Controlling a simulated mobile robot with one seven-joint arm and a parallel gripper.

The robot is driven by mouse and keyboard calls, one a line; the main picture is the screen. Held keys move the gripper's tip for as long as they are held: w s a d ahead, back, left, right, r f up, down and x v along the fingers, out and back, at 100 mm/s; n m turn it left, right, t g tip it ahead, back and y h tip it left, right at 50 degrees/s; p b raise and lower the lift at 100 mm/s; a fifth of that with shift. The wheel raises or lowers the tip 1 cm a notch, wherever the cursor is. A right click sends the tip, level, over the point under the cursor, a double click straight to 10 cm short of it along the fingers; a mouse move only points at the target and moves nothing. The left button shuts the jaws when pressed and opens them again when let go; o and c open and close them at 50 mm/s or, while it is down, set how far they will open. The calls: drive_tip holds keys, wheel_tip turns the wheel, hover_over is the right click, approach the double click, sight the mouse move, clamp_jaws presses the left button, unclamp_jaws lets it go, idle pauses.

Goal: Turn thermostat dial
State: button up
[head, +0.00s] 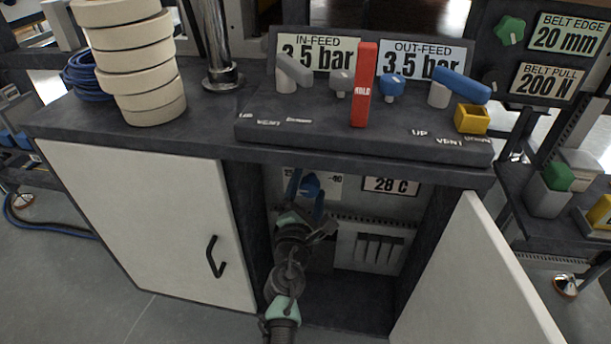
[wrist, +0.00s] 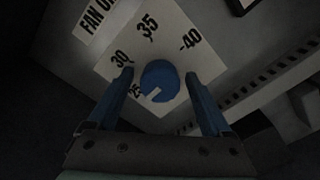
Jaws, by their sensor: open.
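The thermostat dial (wrist: 160,84) is a round blue knob on a white scale plate (wrist: 173,38) marked 25, 30, 35 and 40. Its white pointer mark faces lower left in the wrist view, near the 25. In the head view the dial (head: 310,184) shows inside the open cabinet, partly hidden by my arm. My gripper (wrist: 160,77) is open, its two blue fingers on either side of the dial with gaps showing between. In the head view my gripper (head: 306,194) reaches into the cabinet at the dial; contact cannot be seen.
A 28 C display (head: 391,186) and a vented white box (head: 372,248) sit right of the dial. The open cabinet door (head: 475,285) stands at right, a closed door (head: 150,215) at left. The bench edge (head: 330,163) overhangs the opening.

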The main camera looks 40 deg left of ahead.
drive_tip(key=p+v, duration=0.3)
drive_tip(key=v, duration=0.9)
drive_tip(key=shift+s, duration=0.4)
drive_tip(key=shift+d, duration=0.15)
